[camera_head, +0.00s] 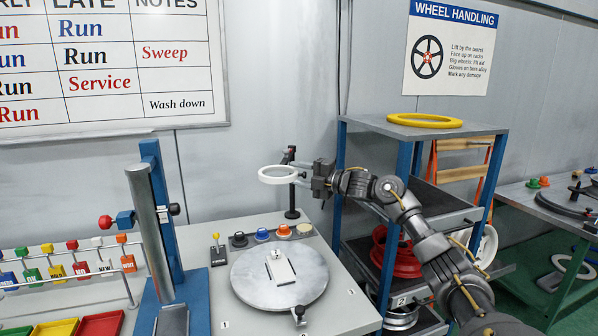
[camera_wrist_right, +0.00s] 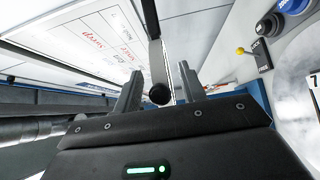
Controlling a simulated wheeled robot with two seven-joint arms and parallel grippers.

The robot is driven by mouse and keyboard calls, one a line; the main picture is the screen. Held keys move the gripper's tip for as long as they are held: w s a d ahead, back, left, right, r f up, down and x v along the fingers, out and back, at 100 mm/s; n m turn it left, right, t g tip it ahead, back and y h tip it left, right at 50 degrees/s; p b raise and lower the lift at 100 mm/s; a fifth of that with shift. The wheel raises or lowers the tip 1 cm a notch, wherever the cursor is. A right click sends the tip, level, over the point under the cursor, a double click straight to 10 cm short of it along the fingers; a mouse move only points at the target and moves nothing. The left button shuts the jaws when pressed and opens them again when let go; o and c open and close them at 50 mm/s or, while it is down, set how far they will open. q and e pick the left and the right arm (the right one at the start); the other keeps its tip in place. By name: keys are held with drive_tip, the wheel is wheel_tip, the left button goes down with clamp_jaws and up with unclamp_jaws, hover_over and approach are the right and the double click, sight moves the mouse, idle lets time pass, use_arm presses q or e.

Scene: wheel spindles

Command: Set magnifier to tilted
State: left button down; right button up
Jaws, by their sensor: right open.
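The magnifier is a white ring (camera_head: 278,174) beside a dark upright post (camera_head: 292,205) at the back of the grey bench. The ring looks about flat, seen as a thin ellipse. My right gripper (camera_head: 304,178) is at the ring's right side, close to the post top. In the right wrist view my right gripper (camera_wrist_right: 160,92) has its fingers apart, with a dark round knob (camera_wrist_right: 160,94) between them and a pale bar (camera_wrist_right: 154,50) beyond it. I cannot tell whether the fingers touch the knob. My left gripper is not in view.
A round metal plate (camera_head: 250,292) with a small block fills the bench below the ring. Several coloured knobs (camera_head: 262,234) line its back. A blue column (camera_head: 160,200) stands left, a blue-framed shelf (camera_head: 340,180) with wheels right. The wall is close behind.

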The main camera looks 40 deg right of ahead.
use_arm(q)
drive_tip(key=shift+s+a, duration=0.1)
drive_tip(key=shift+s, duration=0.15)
use_arm(e)
clamp_jaws()
